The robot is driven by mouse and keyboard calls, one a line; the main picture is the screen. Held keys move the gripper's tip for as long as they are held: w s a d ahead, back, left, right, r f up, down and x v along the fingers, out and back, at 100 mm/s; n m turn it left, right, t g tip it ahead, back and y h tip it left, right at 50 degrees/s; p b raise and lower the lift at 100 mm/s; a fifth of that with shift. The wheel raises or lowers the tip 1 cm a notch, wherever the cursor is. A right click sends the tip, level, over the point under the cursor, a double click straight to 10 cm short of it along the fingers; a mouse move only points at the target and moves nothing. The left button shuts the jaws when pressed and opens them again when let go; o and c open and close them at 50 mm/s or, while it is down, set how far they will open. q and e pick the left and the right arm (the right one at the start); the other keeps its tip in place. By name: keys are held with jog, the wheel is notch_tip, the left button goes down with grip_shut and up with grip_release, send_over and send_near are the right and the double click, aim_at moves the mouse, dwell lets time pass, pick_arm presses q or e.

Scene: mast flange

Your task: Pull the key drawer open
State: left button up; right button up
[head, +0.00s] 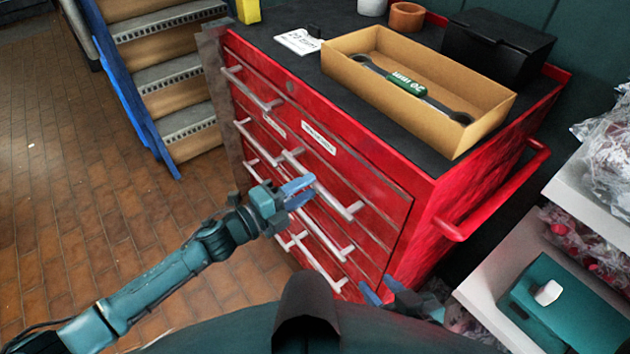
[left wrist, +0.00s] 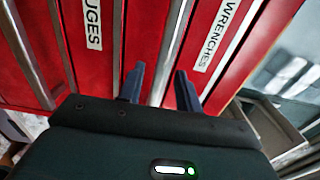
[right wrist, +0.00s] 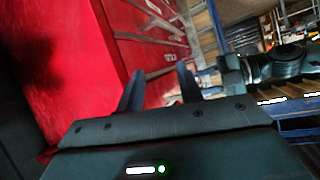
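The red tool cabinet (head: 395,215) has several drawers with silver bar handles. The drawers look shut. My left gripper (head: 302,192) is open in front of the drawer fronts; in its wrist view a silver handle (left wrist: 174,50) runs between the parted fingers. My right gripper (head: 384,296) is open and empty, low by the cabinet's near corner.
A cardboard tray (head: 350,78) with a green-labelled wrench (head: 408,86) and a black box (head: 497,43) sit on the cabinet top. A red side rail (head: 500,195) sticks out at right, near white shelves (head: 500,285). Steps (head: 165,75) stand left. The brick floor is clear at left.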

aim_at(312, 185)
pick_arm(q)
jog(key=shift+x, duration=1.55)
grip_shut()
